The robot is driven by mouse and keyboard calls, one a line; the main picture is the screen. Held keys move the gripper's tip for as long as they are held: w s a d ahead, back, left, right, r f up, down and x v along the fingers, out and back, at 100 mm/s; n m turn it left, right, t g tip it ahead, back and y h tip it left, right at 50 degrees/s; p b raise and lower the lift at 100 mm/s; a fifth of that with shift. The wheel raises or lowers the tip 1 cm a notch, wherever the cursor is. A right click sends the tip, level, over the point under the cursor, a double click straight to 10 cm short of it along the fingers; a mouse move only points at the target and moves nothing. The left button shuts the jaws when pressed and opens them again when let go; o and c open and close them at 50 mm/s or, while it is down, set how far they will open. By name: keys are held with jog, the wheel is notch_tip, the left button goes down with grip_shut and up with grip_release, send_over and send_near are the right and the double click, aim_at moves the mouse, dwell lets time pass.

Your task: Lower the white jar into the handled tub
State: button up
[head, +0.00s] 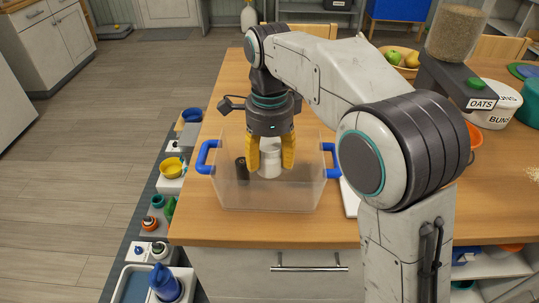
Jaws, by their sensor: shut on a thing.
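The handled tub (232,194) is clear with blue handles at its left and right sides. It stands near the front left edge of the wooden table. My gripper (271,160) points down over the tub, its yellow fingers shut on the white jar (270,160). The jar is upright and shows between the fingers, within the tub's outline. I cannot tell whether its base touches the tub's floor. A dark cylindrical thing (241,171) is just left of the jar, seemingly in the tub.
A dispenser labelled OATS (455,80) and a white tub (494,104) stand at the right. A fruit bowl (400,62) is behind my arm. A white flat thing (349,198) lies right of the tub. Bowls and bottles line a low shelf (148,222) at left.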

aim_at(269, 172)
jog(key=shift+f+b, duration=1.8)
jog(key=shift+f, duration=0.7)
dwell(1.4)
jog(key=o, duration=1.3)
jog(key=shift+c, duration=0.2)
jog(key=shift+r, duration=0.1)
